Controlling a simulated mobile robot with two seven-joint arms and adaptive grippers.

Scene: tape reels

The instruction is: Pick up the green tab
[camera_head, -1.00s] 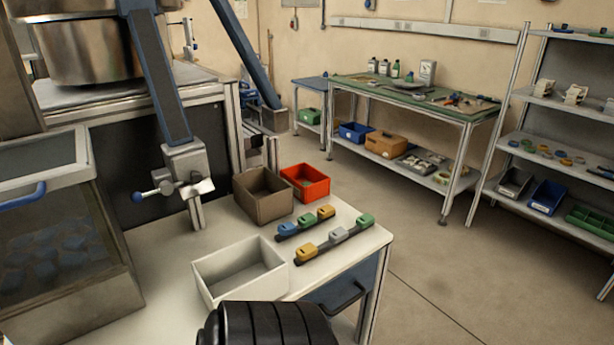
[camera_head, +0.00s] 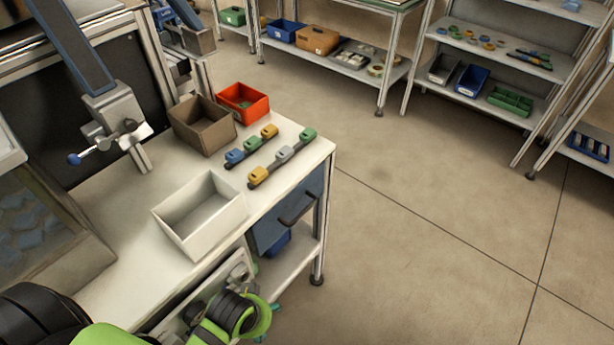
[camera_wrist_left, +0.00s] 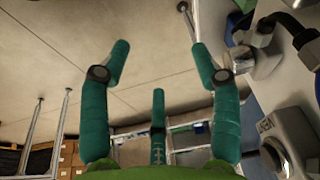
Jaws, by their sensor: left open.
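The green tab (camera_head: 308,135) sits at the far right end of a dark rail on the white bench, behind a grey tab (camera_head: 284,153) and a yellow tab (camera_head: 258,174) on the same rail. My left gripper (camera_wrist_left: 160,60) is open and empty in the left wrist view, its teal fingers spread. In the head view its green and black arm is low at the bottom, beside the bench's front, well below and nearer than the green tab. The fingers are mostly hidden there. The green tab is not seen in the left wrist view. My right gripper is not in view.
A white bin (camera_head: 198,215), a brown bin (camera_head: 203,125) and a red bin (camera_head: 243,103) stand left of and behind the rails. A drawer handle (camera_head: 298,208) juts from the bench's side. Floor at right is clear.

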